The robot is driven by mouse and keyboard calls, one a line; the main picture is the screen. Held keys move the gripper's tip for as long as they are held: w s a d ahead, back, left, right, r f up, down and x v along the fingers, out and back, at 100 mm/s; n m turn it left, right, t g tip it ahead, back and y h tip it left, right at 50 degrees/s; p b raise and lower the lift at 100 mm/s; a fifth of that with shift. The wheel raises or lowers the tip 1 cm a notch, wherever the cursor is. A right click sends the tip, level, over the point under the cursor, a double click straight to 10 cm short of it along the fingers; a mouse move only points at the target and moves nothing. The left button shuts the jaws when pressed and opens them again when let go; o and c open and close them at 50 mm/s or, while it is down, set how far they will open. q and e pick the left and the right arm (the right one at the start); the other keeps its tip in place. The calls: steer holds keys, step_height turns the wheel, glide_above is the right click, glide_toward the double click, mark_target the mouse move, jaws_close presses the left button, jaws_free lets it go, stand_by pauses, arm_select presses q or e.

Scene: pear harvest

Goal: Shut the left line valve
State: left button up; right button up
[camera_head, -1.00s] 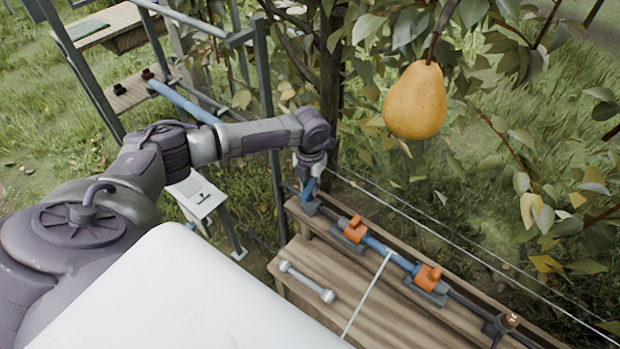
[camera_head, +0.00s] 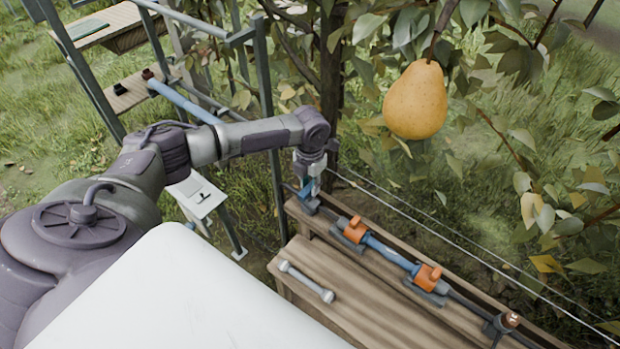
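The line is a dark and blue pipe (camera_head: 383,251) running along a wooden bench. At its left end is a small blue fitting (camera_head: 306,192), which looks like a valve handle. My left gripper (camera_head: 309,182) is right at this fitting, pointing down. Its fingers are small and partly mixed with the blue part, so I cannot tell whether they grip it. Two orange-topped fittings sit further along the pipe: one nearer the gripper (camera_head: 355,230) and one to the right (camera_head: 428,277). My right gripper is not in view.
A grey double-ended tool (camera_head: 306,282) lies on the wooden bench (camera_head: 350,305). A pear (camera_head: 415,100) hangs from a branch right of my arm. Dark metal posts (camera_head: 270,120) stand behind the forearm. Thin wires run along the bench's far side.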

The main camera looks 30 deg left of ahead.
mark_target(310, 186)
arm_select(q)
steer(key=shift+o, duration=1.4)
step_height(310, 186, up, 12)
